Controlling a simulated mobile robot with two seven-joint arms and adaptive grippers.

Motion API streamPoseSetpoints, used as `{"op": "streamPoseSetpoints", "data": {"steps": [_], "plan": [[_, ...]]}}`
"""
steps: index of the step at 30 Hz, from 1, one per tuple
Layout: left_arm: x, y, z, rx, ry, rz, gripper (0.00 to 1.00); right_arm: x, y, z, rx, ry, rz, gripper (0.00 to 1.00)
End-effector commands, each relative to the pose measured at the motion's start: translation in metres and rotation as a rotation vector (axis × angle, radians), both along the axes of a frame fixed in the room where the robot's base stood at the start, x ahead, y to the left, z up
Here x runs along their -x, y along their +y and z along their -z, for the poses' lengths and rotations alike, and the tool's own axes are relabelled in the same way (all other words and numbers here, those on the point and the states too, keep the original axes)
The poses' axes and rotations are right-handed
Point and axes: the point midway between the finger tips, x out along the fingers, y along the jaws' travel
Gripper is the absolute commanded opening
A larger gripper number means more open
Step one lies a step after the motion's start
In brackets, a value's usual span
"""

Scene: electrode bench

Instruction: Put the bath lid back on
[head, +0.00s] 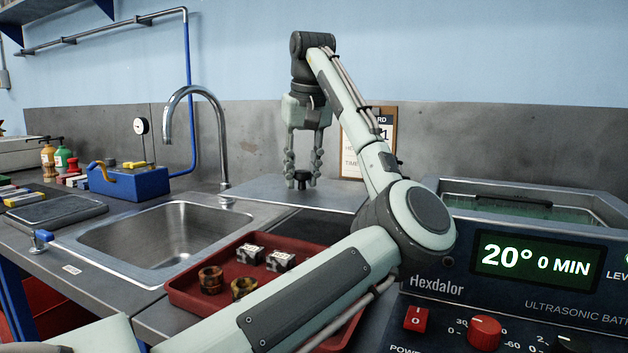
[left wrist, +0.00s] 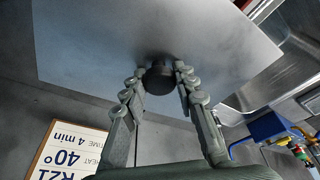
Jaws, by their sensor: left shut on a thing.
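The bath lid (head: 262,190) is a flat grey metal plate with a black knob (head: 301,176), level behind the red tray. I cannot tell whether it rests on the bench or is just clear of it. My left gripper (head: 302,180) points down and is shut on the knob. The left wrist view shows the knob (left wrist: 160,80) between the fingers and the lid (left wrist: 95,45) beyond. The ultrasonic bath (head: 450,232) stands at the right, its top open on greenish liquid with a dark bar across it. My right gripper is not in view.
The red tray (head: 180,298) holds small dark-and-white blocks and brown rings. A sink (head: 165,238) with a tall tap (head: 218,150) lies left of the lid. A card on a clipboard (head: 385,125) leans on the wall behind. My forearm crosses in front of the tray and the bath's left side.

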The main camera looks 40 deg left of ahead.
Motion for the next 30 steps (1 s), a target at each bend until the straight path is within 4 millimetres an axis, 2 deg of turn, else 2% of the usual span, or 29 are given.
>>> {"op": "streamPoseSetpoints", "data": {"steps": [11,21,30], "plan": [[0.003,0.001,-0.021,-0.002,-0.002,0.000,0.00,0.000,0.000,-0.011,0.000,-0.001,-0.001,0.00],[0.003,0.001,-0.036,-0.001,-0.003,0.000,0.00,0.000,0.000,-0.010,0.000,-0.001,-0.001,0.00],[0.003,0.001,-0.037,-0.002,-0.003,-0.001,0.00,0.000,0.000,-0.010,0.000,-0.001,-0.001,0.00]]}}
